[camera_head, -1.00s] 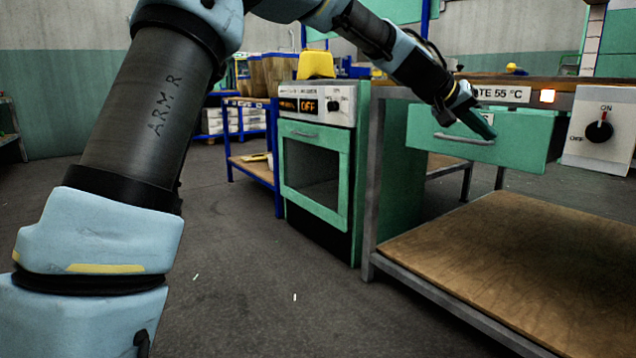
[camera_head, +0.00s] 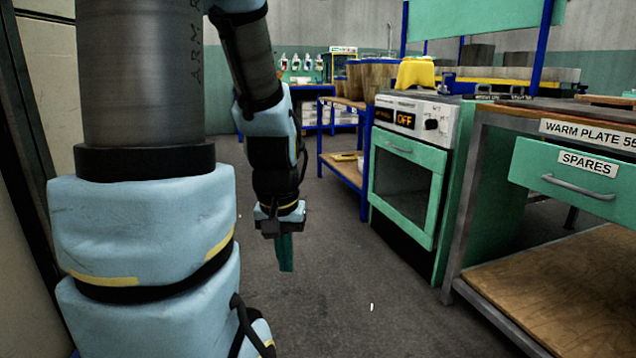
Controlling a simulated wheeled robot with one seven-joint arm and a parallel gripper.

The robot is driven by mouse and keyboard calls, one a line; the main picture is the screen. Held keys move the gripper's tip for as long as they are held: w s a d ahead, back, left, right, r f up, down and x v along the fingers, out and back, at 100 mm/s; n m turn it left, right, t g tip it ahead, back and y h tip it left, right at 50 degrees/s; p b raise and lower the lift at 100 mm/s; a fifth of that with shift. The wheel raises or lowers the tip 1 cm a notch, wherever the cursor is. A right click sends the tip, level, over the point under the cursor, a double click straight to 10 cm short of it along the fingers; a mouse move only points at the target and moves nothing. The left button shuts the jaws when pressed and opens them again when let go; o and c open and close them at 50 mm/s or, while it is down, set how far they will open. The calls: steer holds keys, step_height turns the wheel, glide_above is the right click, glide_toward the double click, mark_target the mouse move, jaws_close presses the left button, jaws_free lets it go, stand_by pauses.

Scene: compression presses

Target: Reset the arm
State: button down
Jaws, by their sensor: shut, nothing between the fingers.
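My arm stands at the left of the head view, bent over at the top so that its end hangs down. My gripper (camera_head: 285,252) points at the floor, with its green fingers together and nothing held. It is over open floor, left of the green oven and apart from everything around it.
A green oven (camera_head: 405,180) with an OFF display stands right of my gripper. The SPARES drawer (camera_head: 577,182) sticks out under the bench at the right, above a wooden lower shelf (camera_head: 570,290). A blue-framed rack (camera_head: 345,165) stands behind.

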step_height(320, 180, up, 38)
steer(key=p, duration=3.7)
steer(key=shift+s+a+p, duration=0.3)
steer(key=shift+s+a, duration=0.05)
steer(key=shift+d, duration=0.1)
